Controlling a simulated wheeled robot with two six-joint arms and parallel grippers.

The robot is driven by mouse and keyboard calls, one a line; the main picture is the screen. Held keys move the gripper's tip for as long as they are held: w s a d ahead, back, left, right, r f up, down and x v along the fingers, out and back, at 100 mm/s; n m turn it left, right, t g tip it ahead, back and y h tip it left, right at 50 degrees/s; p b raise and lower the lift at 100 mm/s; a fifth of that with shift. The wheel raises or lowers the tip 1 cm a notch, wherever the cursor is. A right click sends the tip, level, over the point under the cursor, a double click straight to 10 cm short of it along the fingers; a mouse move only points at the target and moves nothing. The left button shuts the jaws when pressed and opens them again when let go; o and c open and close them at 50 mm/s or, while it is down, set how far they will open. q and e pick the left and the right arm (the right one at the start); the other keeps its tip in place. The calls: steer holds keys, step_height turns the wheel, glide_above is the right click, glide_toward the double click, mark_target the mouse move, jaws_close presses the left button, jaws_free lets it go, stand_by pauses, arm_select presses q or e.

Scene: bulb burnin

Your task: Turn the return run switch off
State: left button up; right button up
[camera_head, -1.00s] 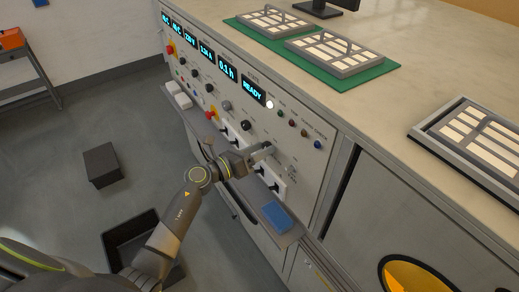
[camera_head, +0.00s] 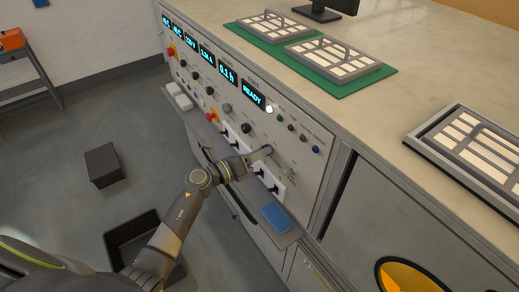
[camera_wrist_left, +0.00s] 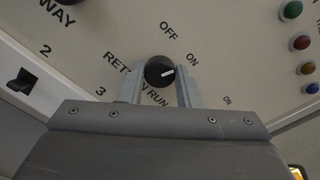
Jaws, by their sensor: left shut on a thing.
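The return run switch (camera_wrist_left: 158,70) is a round black knob with a white pointer line, on the pale panel. In the left wrist view its pointer is turned to the right, toward the ON label beside it; the OFF label is above it. My left gripper (camera_wrist_left: 160,82) has one finger on each side of the knob and is shut on it. In the head view, my left gripper (camera_head: 264,153) reaches the panel's lower right part, and the knob is largely hidden by the fingers. My right gripper is not in view.
The panel has lit displays (camera_head: 240,92), coloured lamps (camera_head: 303,138), other knobs and sockets (camera_head: 268,180). A ledge with a blue block (camera_head: 277,216) juts out below. Trays (camera_head: 333,58) lie on the bench top. A dark box (camera_head: 103,165) stands on open floor.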

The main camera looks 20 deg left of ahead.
arm_select(q)
steer(key=shift+n+p, duration=3.25)
steer(key=shift+n, duration=1.45)
steer(key=o, duration=1)
steer(key=shift+b+v, duration=1.95)
steer(key=shift+v, duration=6.75)
